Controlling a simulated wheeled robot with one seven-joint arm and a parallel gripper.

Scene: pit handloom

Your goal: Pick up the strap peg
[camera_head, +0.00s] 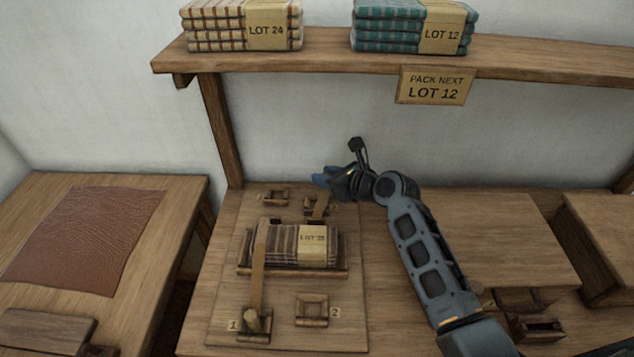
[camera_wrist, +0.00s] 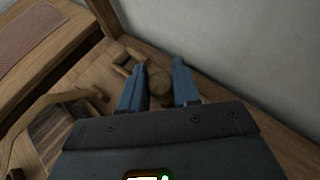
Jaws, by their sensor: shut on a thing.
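My gripper (camera_head: 324,179) is at the back of the wooden board, its blue fingers above the rear right socket. In the wrist view the fingers (camera_wrist: 157,80) are closed on either side of a round wooden peg (camera_wrist: 159,87), seen end-on. In the head view that peg is mostly hidden by the gripper; a short wooden strap piece (camera_head: 317,207) shows below it. Another peg (camera_head: 252,322) stands in the front left socket marked 1, with a tan strap (camera_head: 259,272) running from it up to the LOT 25 cloth bundle (camera_head: 283,244).
The front socket marked 2 (camera_head: 311,309) and the rear left socket (camera_head: 274,197) look empty. A shelf (camera_head: 330,62) with LOT 24 and LOT 12 bundles overhangs the back. A post (camera_head: 219,130) stands left of the gripper. A side table (camera_head: 190,205) is at left; wooden blocks are at right.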

